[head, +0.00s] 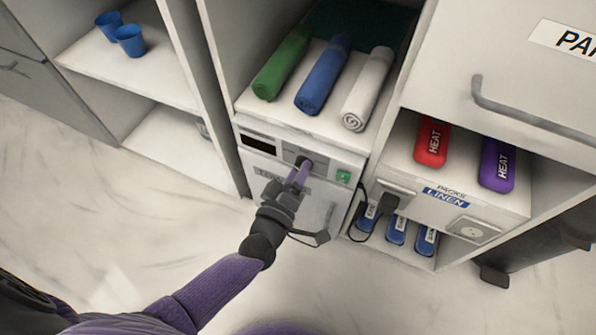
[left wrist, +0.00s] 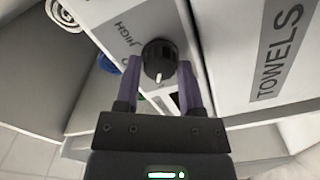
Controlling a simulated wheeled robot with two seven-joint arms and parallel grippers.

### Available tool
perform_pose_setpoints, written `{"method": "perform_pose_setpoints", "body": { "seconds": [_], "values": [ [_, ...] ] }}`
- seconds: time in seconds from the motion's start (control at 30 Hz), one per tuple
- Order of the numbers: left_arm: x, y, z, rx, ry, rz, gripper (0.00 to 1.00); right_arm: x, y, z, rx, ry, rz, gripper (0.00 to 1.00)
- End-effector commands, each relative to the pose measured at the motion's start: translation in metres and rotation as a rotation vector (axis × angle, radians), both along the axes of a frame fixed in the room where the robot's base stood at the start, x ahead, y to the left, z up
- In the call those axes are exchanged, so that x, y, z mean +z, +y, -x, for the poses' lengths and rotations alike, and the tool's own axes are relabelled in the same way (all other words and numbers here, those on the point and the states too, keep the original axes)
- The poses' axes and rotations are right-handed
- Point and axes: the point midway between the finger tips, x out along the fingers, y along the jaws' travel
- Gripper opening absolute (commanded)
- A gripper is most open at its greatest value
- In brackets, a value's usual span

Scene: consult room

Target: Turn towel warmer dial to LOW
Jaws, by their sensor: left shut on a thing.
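The towel warmer (head: 325,208) is a light box with a grey label, low in the cabinet. Its black dial (head: 306,161) is on the upper front panel. My left gripper (head: 301,172) is at the dial and partly covers it. In the left wrist view the dial (left wrist: 160,61) sits between the two purple fingertips of my left gripper (left wrist: 160,75), which is shut on it. The dial's white mark points toward the gripper's palm. My right gripper is not in view.
A green switch (head: 343,177) is right of the dial. Rolled green (head: 283,66), blue (head: 323,76) and white (head: 368,90) towels lie on the shelf above. A black plug (head: 388,203) with a cord is to the right. Open floor (head: 150,235) lies at left.

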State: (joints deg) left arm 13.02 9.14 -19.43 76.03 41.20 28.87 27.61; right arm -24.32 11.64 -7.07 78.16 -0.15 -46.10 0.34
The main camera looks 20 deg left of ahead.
Motion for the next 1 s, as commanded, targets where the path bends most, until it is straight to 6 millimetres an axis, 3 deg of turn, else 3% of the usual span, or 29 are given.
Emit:
{"method": "perform_pose_setpoints", "body": {
  "seconds": [0.6,0.63,0.7,0.8,1.0],
  "values": [
    [-0.0008,-0.0002,0.0003,-0.001,0.004,0.037,0.0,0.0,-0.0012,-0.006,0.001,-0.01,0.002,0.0],
    [-0.0008,-0.0002,0.0003,0.0,0.003,0.037,0.54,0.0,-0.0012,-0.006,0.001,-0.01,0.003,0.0],
    [-0.0007,-0.0002,0.0003,0.0,0.003,0.036,0.69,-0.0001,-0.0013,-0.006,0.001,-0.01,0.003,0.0],
    [-0.0005,0.0,0.0002,0.0,0.003,0.036,0.85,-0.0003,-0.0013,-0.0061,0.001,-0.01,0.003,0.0],
    [-0.0002,-0.0001,0.0001,0.0,0.001,0.035,0.85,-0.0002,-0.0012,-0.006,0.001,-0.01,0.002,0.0]
  ]
}}
